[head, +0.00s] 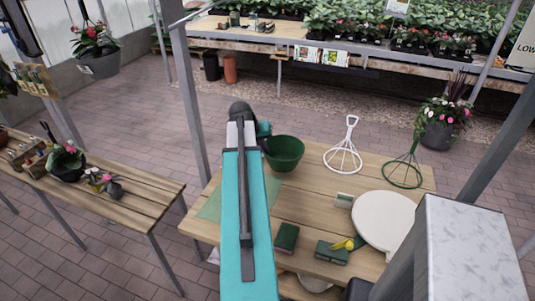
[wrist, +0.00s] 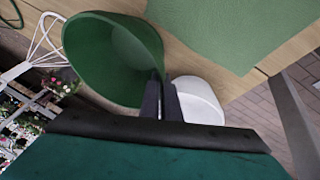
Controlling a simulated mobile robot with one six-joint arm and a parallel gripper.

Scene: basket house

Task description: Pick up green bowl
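The green bowl (head: 284,153) is at the far side of the wooden table in the head view, just right of the end of my arm. In the wrist view the green bowl (wrist: 105,50) fills the upper left, its open side facing the camera. My gripper (wrist: 162,88) is at the bowl's right edge. Its two dark fingers are close together, with the bowl's wall between them. In the head view my arm hides the fingers. I cannot tell whether the bowl touches the table.
A white rounded thing (wrist: 200,100) is just right of the fingers. A green mat (wrist: 215,30) lies beside the bowl. White (head: 343,155) and green (head: 403,170) wire stands, a round white board (head: 383,220) and sponge-like blocks (head: 286,237) are on the table's right part.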

